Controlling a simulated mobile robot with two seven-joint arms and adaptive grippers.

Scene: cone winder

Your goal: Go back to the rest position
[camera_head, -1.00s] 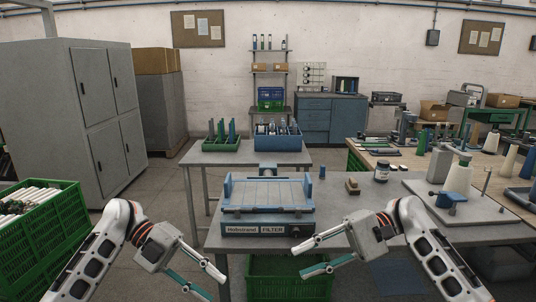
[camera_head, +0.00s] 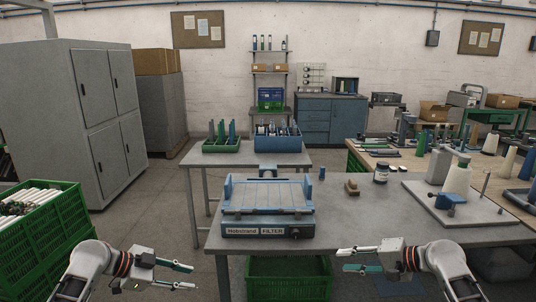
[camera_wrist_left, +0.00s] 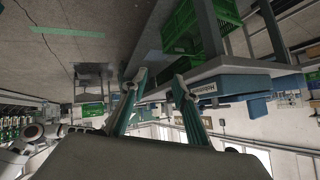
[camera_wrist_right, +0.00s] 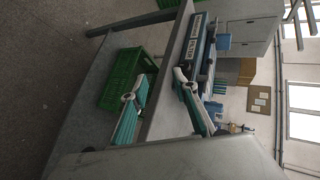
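My left gripper (camera_head: 192,276) is at the lower left of the head view, in front of and below the table's front edge. Its two fingers are spread with nothing between them, as the left wrist view (camera_wrist_left: 158,85) also shows. My right gripper (camera_head: 347,258) is at the lower right, in front of the table, pointing inward to the left. Its fingers are apart and empty in the right wrist view (camera_wrist_right: 156,85). Neither gripper touches anything that I can see.
The grey table (camera_head: 375,220) carries the blue filter device (camera_head: 268,230), a dark jar (camera_head: 381,173) and a cone stand (camera_head: 450,205). A green crate (camera_head: 290,280) sits under the table. Another green crate (camera_head: 55,235) with white tubes stands at the left. Floor shows between left crate and table.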

